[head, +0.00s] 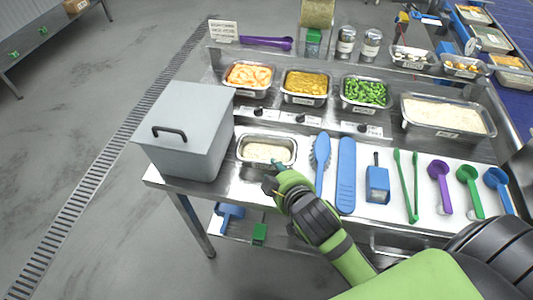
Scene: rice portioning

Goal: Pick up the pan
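The pan is likely the small rectangular metal pan (243,150) with pale rice-like food in it, at the front of the steel table just right of the grey box. My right gripper (273,178) is at the pan's near right edge. Its arm comes in from the lower right. The fingertips are small and partly hidden by the gripper body, so I cannot tell whether they touch the rim or are closed. The pan looks level on the table. My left gripper is not in view.
A grey lidded box (187,130) stands close left of the pan. A blue brush (320,160), a blue spatula (346,178) and several coloured scoops lie to the right. Food pans, including a large rice pan (448,133), sit behind. A floor drain runs at left.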

